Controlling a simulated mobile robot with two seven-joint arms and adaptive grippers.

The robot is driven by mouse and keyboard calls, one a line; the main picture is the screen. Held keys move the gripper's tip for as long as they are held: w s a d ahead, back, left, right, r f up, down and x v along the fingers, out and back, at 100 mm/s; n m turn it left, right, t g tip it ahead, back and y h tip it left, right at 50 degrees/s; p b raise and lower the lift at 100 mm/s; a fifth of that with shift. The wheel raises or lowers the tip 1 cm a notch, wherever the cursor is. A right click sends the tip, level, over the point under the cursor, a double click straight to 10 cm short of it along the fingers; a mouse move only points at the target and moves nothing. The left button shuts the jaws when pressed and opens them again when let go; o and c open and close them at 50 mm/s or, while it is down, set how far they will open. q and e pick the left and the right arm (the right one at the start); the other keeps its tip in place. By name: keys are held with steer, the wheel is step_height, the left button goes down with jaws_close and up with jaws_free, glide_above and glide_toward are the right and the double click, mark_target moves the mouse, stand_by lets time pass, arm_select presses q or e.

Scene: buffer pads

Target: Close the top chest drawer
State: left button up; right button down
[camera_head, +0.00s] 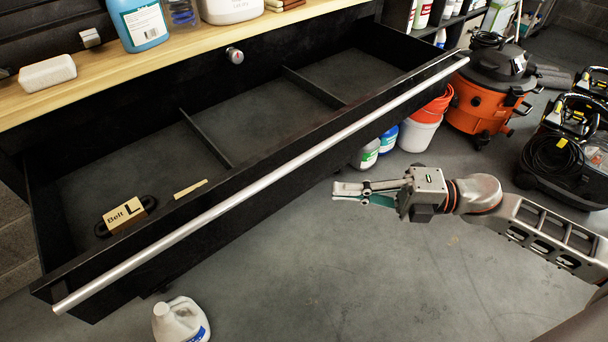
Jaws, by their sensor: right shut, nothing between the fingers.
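The top chest drawer (240,128) is black and stands pulled far out, with a long silver bar handle (262,182) along its front edge. Two thin dividers split its inside. A block marked "Belt L" (124,215) and a small pale strip (190,188) lie in its left part. My right gripper (337,190) comes in from the right. It is shut and empty, in front of the drawer's right half, apart from the handle in the picture. My left gripper is not in view.
A wooden worktop (200,50) above the drawer holds bottles and a white block (47,73). A white jug (181,322) stands on the floor at front left. An orange vacuum (478,100) and black machines (562,150) stand at right. The floor in front is mostly clear.

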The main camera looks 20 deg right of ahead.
mark_target(305, 177)
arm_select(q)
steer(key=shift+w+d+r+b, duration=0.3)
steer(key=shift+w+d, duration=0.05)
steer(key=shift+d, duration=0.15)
arm_select(e)
steer(key=w+a, duration=0.5)
steer(key=a, duration=0.1)
steer(key=shift+w+a, duration=0.1)
steer(key=shift+w, duration=0.25)
